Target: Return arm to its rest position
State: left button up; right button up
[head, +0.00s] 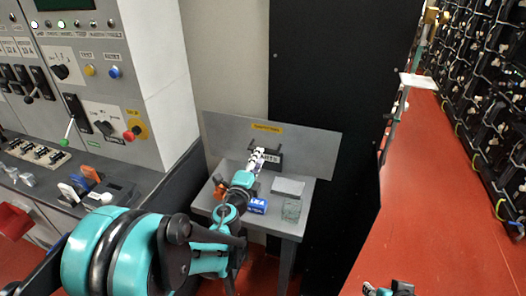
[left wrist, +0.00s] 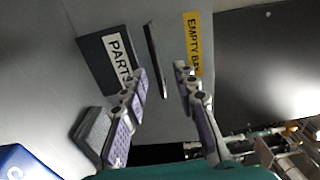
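My left arm reaches from the lower left of the head view over a small grey table (head: 286,222). My left gripper (head: 257,156) is at the table's back, by a black parts bin (head: 272,162). In the left wrist view, the gripper (left wrist: 160,82) has its fingers apart with nothing between them. The bin with its "PARTS" label (left wrist: 119,55) lies beyond the fingertips, and a yellow label (left wrist: 193,40) is on the panel behind.
A control cabinet (head: 95,75) stands left. A dark panel (head: 325,90) stands behind. The red floor (head: 430,200) is clear, beside battery racks (head: 490,90).

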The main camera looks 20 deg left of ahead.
pick_arm(q)
jog(key=s+a+r+n+g+y, duration=0.2)
jog(key=s+a+n+g+y, duration=0.3)
jog(key=s+n, duration=0.6)
jog(key=s+d+f+n+g+h, duration=0.2)
jog(key=s+d+f+n+g, duration=0.1)
jog(key=s, duration=0.6)
jog(key=s+d+f+n+g+h, duration=0.2)
jog(key=s+d+f+n+g, duration=0.1)
jog(key=s+f, duration=0.4)
jog(key=shift+s+d+n, duration=0.7)
jog(key=shift+s+d, duration=0.45)
